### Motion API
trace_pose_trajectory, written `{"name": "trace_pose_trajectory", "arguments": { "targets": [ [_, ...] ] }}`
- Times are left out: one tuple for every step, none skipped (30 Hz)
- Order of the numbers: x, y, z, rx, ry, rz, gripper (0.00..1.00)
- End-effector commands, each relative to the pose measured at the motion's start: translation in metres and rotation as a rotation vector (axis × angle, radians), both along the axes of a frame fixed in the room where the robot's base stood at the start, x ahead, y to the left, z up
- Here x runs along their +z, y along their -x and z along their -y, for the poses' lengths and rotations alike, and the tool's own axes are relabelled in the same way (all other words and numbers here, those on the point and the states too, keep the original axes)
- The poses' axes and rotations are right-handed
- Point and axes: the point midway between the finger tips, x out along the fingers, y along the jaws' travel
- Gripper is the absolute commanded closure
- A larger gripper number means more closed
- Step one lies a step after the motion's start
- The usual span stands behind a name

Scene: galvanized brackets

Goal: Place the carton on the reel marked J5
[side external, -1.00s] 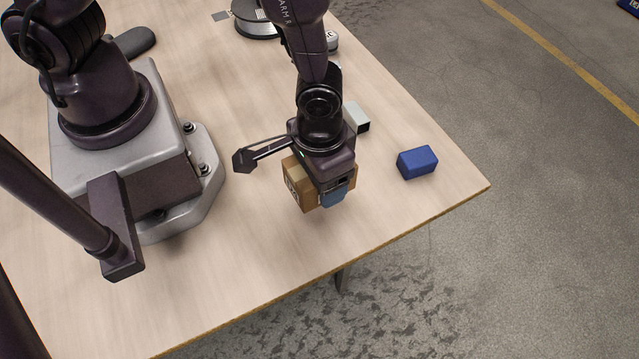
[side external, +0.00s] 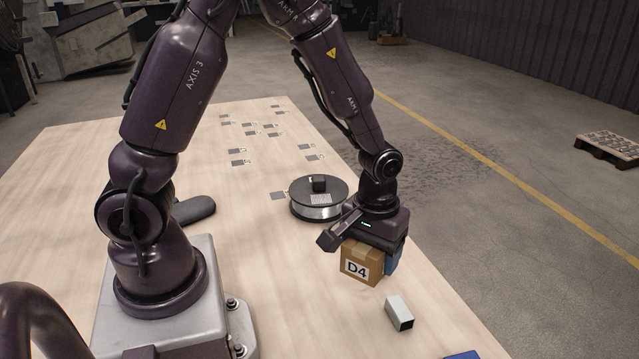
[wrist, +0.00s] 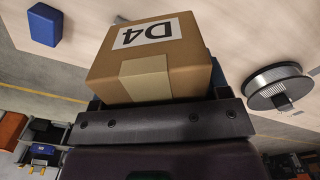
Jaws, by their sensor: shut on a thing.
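My gripper (side external: 378,246) is shut on a brown carton (side external: 360,264) with a white label reading D4. The carton hangs upright, apparently above the table. In the wrist view the carton (wrist: 155,60) sits between the fingers, tape strip toward the camera. A reel (side external: 328,210) with a black flange and silver-grey winding lies flat on the table, left of and behind the carton. A small dark block (side external: 319,183) is on its top, with a pale label beside it that I cannot read. The reel also shows at the right of the wrist view (wrist: 277,82).
A silver hollow block (side external: 397,312) lies right of and nearer than the carton. A blue block (side external: 463,355) is cut off at the bottom edge. A dark rounded object (side external: 194,210) lies left of the reel. Small grey squares (side external: 237,162) mark the far table (side external: 180,140).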

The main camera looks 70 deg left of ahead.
Motion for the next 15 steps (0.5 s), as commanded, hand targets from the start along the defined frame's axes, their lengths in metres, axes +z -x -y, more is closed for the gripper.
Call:
{"name": "trace_pose_trajectory", "arguments": {
  "targets": [
    [0.007,-0.006,-0.029,0.094,-0.001,0.004,0.61],
    [0.010,-0.008,-0.045,0.143,0.000,0.005,0.61],
    [0.015,-0.010,-0.065,0.208,0.000,0.006,0.61],
    [0.019,-0.010,-0.081,0.256,-0.001,0.005,0.61],
    [0.023,-0.009,-0.097,0.305,0.000,0.006,0.61],
    [0.028,-0.007,-0.118,0.370,-0.001,0.005,0.61],
    [0.032,-0.004,-0.134,0.421,-0.001,0.004,0.61],
    [0.037,-0.001,-0.149,0.471,-0.001,0.005,0.61],
    [0.042,0.005,-0.169,0.536,-0.001,0.005,0.61],
    [0.047,0.010,-0.183,0.582,-0.001,0.005,0.61],
    [0.051,0.014,-0.196,0.625,-0.002,0.006,0.61],
    [0.057,0.022,-0.212,0.681,0.000,0.004,0.61],
    [0.061,0.027,-0.224,0.720,-0.001,0.005,0.61],
    [0.064,0.033,-0.234,0.756,-0.001,0.004,0.61],
    [0.069,0.040,-0.245,0.801,-0.002,0.005,0.61]
  ]
}}
